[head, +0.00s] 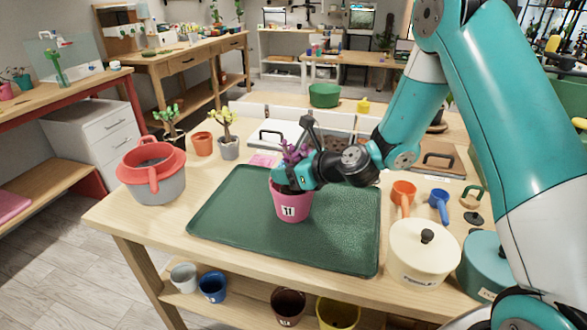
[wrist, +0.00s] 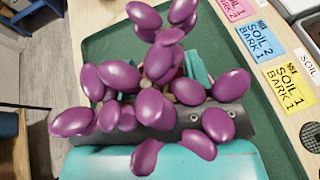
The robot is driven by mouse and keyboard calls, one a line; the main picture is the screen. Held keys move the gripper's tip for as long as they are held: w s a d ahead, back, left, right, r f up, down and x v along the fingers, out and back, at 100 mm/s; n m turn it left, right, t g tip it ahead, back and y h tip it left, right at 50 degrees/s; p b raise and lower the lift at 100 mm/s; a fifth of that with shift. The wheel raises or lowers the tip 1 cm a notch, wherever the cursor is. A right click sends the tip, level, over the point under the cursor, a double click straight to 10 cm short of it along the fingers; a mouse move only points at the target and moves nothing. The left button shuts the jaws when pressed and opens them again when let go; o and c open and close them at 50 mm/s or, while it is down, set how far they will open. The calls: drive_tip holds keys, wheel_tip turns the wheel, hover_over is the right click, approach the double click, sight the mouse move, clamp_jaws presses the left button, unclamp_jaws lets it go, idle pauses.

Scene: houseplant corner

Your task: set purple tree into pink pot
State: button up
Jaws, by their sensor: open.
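The purple tree (head: 292,153) stands upright at the mouth of the pink pot (head: 291,208), which has a white label reading 11. The pot sits on the green tray (head: 345,235). My gripper (head: 290,178) is at the pot's rim, around the lower part of the tree, with its jaws open. In the wrist view the tree's glossy purple leaves (wrist: 150,105) fill the middle and cover most of my gripper. The stem's base and the inside of the pot are hidden, so I cannot tell how deep the tree sits.
A cream canister (head: 424,252), orange scoop (head: 403,194) and blue scoop (head: 439,204) stand right. The tray's left part is clear.

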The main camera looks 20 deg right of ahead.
drive_tip(key=b+v, duration=1)
drive_tip(key=v, duration=0.7)
drive_tip(key=shift+s, duration=0.2)
drive_tip(key=shift+d, duration=0.1)
